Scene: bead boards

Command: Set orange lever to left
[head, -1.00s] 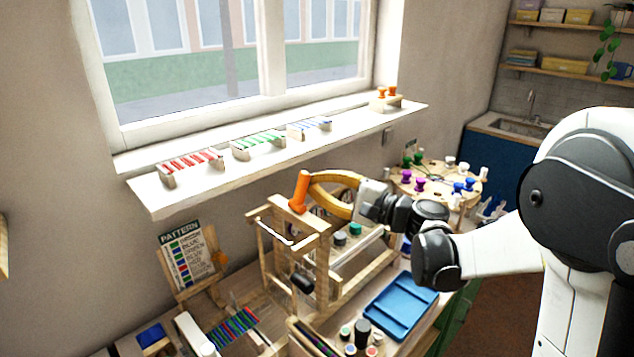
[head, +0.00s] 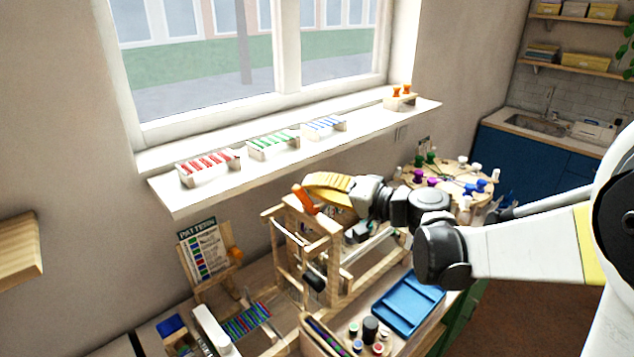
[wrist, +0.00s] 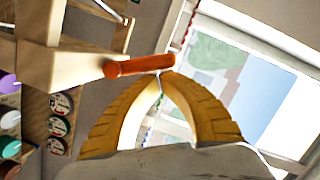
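The orange lever (head: 304,198) sits on top of a wooden loom-like frame (head: 324,243) and leans to the left in the head view. In the wrist view the orange lever (wrist: 138,67) lies across the picture just beyond my fingertips. My gripper (head: 307,183) has yellow ribbed fingers and is beside the lever's upper end, on its right. In the wrist view my gripper (wrist: 164,76) has its fingertips together, with nothing between them. The tips are at the lever's free end; I cannot tell whether they touch it.
A windowsill (head: 362,141) with red, green and blue bead racks runs behind the frame. A pattern card (head: 205,250) stands at the left. A blue tray (head: 408,303) lies at the right front. A round table (head: 450,184) with coloured spools is behind my arm.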

